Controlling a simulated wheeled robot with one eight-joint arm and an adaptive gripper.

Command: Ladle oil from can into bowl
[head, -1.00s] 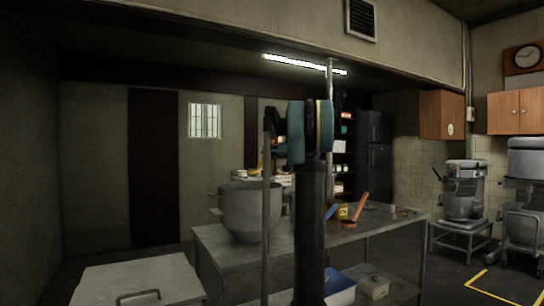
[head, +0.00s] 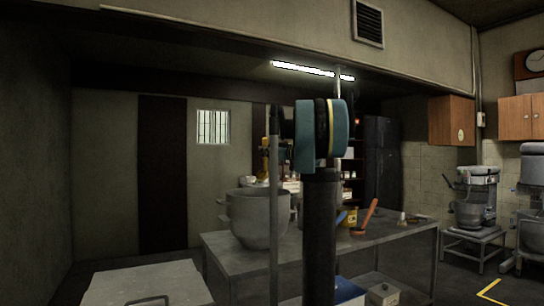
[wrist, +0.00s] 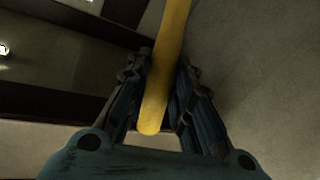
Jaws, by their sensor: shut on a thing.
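In the wrist view, my gripper (wrist: 166,64) is shut on a smooth yellow handle (wrist: 158,100), which runs up out of the top of the picture. The far end of the handle is out of view, so whether it is a ladle cannot be told. In the head view, my arm stands in front of the table and my gripper cannot be made out. A small yellow can (head: 350,217) stands on the metal table, right of my arm. A large grey metal pot (head: 256,218) with side handles stands at the table's left. I cannot tell which vessel is the bowl.
The metal table (head: 400,236) also bears an orange-handled tool (head: 371,212). A light lidded box (head: 145,284) stands front left. Mixers (head: 470,205) stand at the right. A blue thing (head: 347,291) and a pale box (head: 383,290) lie on the lower shelf.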

